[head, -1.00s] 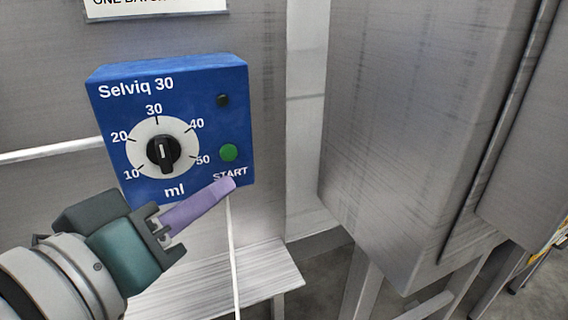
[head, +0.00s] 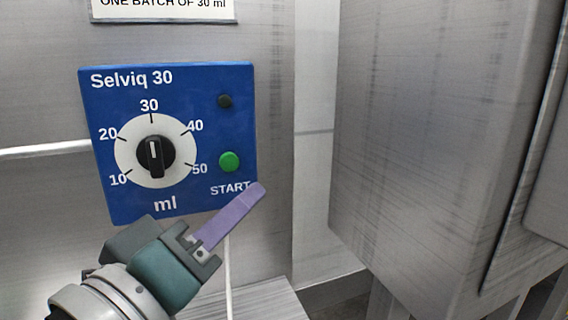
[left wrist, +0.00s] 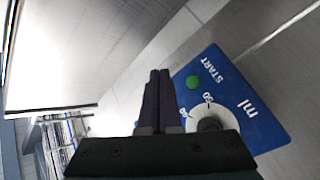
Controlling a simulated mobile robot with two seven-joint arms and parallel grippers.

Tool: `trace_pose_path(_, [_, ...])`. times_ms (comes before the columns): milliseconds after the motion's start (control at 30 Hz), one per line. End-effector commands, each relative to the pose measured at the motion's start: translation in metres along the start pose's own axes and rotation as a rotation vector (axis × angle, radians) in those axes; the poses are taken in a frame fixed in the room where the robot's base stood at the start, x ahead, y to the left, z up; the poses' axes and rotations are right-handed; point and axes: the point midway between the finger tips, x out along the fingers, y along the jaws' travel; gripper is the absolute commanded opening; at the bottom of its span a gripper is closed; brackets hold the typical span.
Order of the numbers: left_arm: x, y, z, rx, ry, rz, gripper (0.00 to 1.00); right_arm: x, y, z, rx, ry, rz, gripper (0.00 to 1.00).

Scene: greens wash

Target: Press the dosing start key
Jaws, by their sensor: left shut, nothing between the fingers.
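The dosing box (head: 190,85) is a blue panel on the metal wall, marked "Selviq 30". Its green start key (head: 229,161) sits at the lower right above the word START, and it also shows in the left wrist view (left wrist: 193,82). A white dial with a black knob (head: 155,155) is left of the key, its white mark pointing up near 30. A small dark lamp (head: 224,101) is above the key. My left gripper (head: 256,192) is shut and empty, with purple fingers; its tips appear just below and right of the key, apart from it. My right gripper is out of view.
A sign (head: 165,8) reading "ONE BATCH OF 30 ml" is above the box. A large metal housing (head: 425,140) stands at the right. A metal shelf (head: 262,300) lies below, and a thin white cable (head: 228,270) hangs under the box.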

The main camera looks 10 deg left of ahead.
Motion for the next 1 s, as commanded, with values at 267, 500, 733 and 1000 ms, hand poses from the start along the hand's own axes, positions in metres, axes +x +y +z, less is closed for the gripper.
trace_pose_path(267, [0.026, -0.022, -0.017, 0.004, 0.002, 0.002, 0.0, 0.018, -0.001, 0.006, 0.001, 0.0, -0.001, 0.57])
trace_pose_path(500, [0.047, -0.035, -0.033, 0.002, 0.0, 0.001, 0.0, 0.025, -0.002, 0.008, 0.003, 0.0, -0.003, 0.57])
trace_pose_path(733, [0.055, -0.041, -0.04, 0.0, 0.0, -0.001, 0.0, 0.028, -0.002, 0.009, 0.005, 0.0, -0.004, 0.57])
trace_pose_path(1000, [0.056, -0.041, -0.041, 0.0, 0.0, -0.001, 0.0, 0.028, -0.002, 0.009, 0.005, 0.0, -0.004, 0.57])
